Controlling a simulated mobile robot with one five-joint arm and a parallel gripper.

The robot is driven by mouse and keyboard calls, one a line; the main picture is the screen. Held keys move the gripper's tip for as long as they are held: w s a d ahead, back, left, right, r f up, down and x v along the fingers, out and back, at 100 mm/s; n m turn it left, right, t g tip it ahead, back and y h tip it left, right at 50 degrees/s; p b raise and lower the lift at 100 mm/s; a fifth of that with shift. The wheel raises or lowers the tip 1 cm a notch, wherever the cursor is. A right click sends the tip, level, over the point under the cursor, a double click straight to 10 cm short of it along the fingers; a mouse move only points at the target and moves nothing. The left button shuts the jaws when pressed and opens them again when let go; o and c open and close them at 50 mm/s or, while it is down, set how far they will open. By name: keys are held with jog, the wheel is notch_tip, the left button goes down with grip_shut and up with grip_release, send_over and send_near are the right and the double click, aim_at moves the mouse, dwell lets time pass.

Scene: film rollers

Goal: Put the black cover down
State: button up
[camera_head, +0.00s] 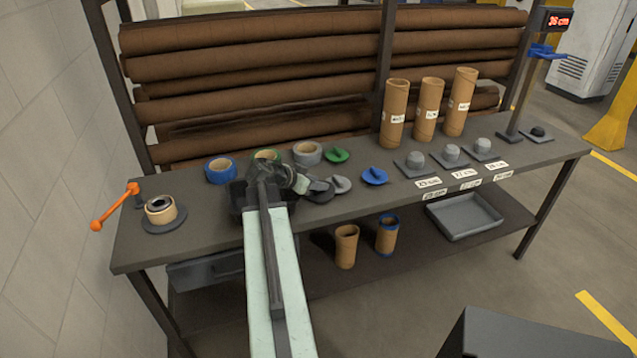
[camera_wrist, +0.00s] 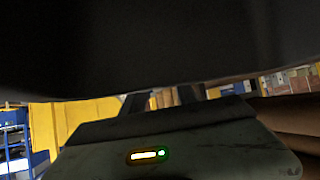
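The black cover (camera_head: 321,192) is a dark disc at the tip of my gripper (camera_head: 306,187), over the middle of the bench (camera_head: 225,222). In the wrist view a large dark surface, which looks like the cover's underside or face (camera_wrist: 160,45), fills the top half. The two dark fingers (camera_wrist: 163,99) reach up to it with a small gap between them. My gripper appears shut on the cover's handle, but the contact itself is hidden. The cover seems just above the bench; the exact height cannot be told.
Grey (camera_head: 341,184), blue (camera_head: 374,176) and green (camera_head: 337,155) covers lie close to the right. A dark bin (camera_head: 240,205) is beside my arm. Tall cardboard tubes (camera_head: 428,110) stand back right.

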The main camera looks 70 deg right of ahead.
jog(key=p+v, duration=0.5)
jog(key=v, duration=0.6)
jog(key=shift+r+p, duration=0.1)
jog(key=shift+p, duration=0.3)
jog(key=shift+w+a, duration=0.1)
jog(key=shift+a, duration=0.05)
